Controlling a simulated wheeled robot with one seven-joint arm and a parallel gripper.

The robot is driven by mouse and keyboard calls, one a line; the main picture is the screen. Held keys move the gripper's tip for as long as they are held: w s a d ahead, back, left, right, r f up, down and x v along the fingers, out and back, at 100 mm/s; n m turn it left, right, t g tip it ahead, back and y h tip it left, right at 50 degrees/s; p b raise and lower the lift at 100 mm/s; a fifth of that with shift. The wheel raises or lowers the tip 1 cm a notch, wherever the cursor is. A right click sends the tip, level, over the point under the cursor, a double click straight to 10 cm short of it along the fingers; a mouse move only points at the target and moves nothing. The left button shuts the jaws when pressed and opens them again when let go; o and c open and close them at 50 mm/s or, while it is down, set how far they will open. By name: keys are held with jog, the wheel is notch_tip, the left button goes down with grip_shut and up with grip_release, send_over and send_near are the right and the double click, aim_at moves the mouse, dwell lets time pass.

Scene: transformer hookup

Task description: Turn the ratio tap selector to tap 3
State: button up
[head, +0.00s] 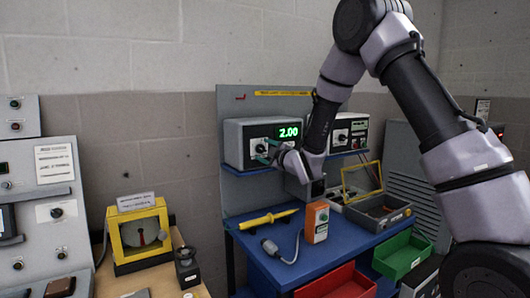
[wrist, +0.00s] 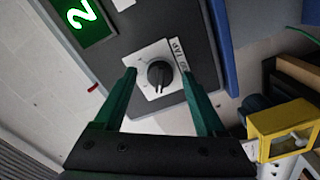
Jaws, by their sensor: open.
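The ratio tap selector (wrist: 160,75) is a round black knob on a white square plate with a "TAP" label. It sits on the front of a grey box (head: 235,147) with a green display (head: 288,132) reading 2.00. My gripper (wrist: 158,78) is open, with its two green fingers on either side of the knob in the wrist view. No finger clearly touches the knob, and I cannot tell the exact depth gap. In the head view the knob (head: 261,148) is partly hidden by my gripper (head: 268,151). The dial numbers are too small to read.
A second instrument box (head: 350,131) stands on the same shelf to the right. A yellow-framed meter (head: 139,235) stands at left.

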grip_shut()
jog(key=shift+m, duration=0.3)
jog(key=m, duration=0.2)
jog(key=shift+m, duration=0.3)
jog(key=m, duration=0.4)
jog(key=shift+m, duration=0.3)
jog(key=m, duration=0.4)
jog(key=shift+f+m, duration=0.1)
jog(key=shift+m, duration=1.9)
